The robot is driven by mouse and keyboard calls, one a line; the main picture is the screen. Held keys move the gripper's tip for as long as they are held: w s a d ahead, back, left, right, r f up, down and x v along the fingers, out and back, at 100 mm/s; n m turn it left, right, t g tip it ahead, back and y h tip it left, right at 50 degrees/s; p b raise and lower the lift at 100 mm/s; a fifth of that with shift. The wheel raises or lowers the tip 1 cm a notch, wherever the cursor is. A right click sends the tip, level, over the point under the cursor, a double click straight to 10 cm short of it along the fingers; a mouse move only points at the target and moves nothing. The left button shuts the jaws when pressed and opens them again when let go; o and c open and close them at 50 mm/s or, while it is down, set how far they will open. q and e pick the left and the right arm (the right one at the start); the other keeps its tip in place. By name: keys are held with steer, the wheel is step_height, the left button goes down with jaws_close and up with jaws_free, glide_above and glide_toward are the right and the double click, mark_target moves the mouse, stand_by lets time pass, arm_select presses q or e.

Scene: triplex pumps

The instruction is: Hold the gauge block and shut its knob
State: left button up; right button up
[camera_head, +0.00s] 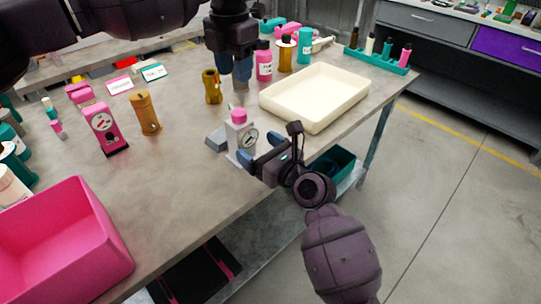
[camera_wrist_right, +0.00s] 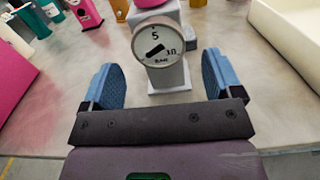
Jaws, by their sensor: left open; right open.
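The gauge block (camera_head: 241,150) is a pale grey upright block with a round white dial and a pink knob (camera_head: 239,117) on top. It stands on the table near the front edge. In the right wrist view the block (camera_wrist_right: 168,78) is straight ahead, its dial facing me, and the knob (camera_wrist_right: 150,3) is cut off at the top edge. My right gripper (camera_head: 262,148) is open; its blue fingers lie to either side in front of the block, with gaps on both sides. My left gripper (camera_head: 234,72) is open, pointing down, above and behind the knob, apart from it.
A cream tray (camera_head: 315,97) lies right of the block. A brass fitting (camera_head: 212,86) stands behind it, near my left gripper. A pink gauge (camera_head: 104,128) and an orange cylinder (camera_head: 146,113) stand to the left. A pink bin (camera_head: 65,240) is front left. Bottles stand at the back.

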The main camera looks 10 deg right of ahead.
mark_target(238, 111)
steer(key=shift+x, duration=3)
steer(key=c, duration=1.2)
arm_select(q)
steer(key=o, duration=0.4)
steer(key=shift+r, duration=0.15)
steer(key=shift+c, duration=0.2)
arm_select(e)
steer(key=shift+c, duration=0.4)
arm_select(q)
steer(key=shift+r, duration=0.65)
step_height(238, 111, down, 12)
steer(key=shift+r, duration=0.15)
steer(key=c, duration=0.9)
